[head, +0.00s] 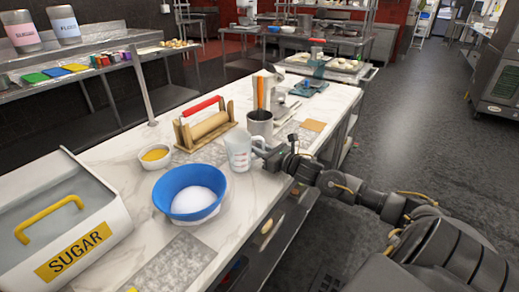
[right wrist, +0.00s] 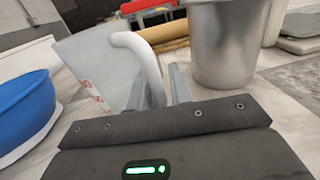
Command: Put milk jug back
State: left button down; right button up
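The milk jug (head: 239,150) is a clear measuring jug with red markings, at the counter's front edge just right of the blue bowl. It looks upright in the head view; I cannot tell whether its base touches the counter. It also shows in the right wrist view (right wrist: 95,68), with its pale handle towards me. My right gripper (head: 264,153) is at the handle, with one finger on each side. In the right wrist view the fingers (right wrist: 162,88) appear closed on the handle, which partly hides them. My left gripper is out of view.
The blue bowl (head: 189,178) of white powder stands left of the jug. A metal pot (head: 260,123) stands close behind it. A rolling pin on a wooden stand (head: 207,127), a bowl with yellow contents (head: 155,156) and a sugar bin (head: 68,250) also occupy the marble counter (head: 120,150).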

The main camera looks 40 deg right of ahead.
jog(key=shift+o, duration=1)
jog(key=shift+r, duration=0.25)
jog(key=shift+s+f, duration=0.2)
jog(key=shift+s, duration=0.1)
jog(key=s, duration=0.3)
jog(key=s+d, duration=0.1)
jog(key=s, duration=0.5)
jog(key=shift+s+d+b, duration=0.15)
jog(key=shift+d+b, duration=0.25)
jog(key=shift+s+d, duration=0.15)
jog(key=shift+s, duration=0.65)
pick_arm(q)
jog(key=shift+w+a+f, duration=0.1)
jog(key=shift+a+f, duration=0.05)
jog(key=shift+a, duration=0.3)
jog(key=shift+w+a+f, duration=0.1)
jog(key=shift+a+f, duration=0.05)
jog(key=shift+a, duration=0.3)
pick_arm(e)
jog(key=shift+s+r, duration=0.1)
jog(key=shift+s, duration=0.05)
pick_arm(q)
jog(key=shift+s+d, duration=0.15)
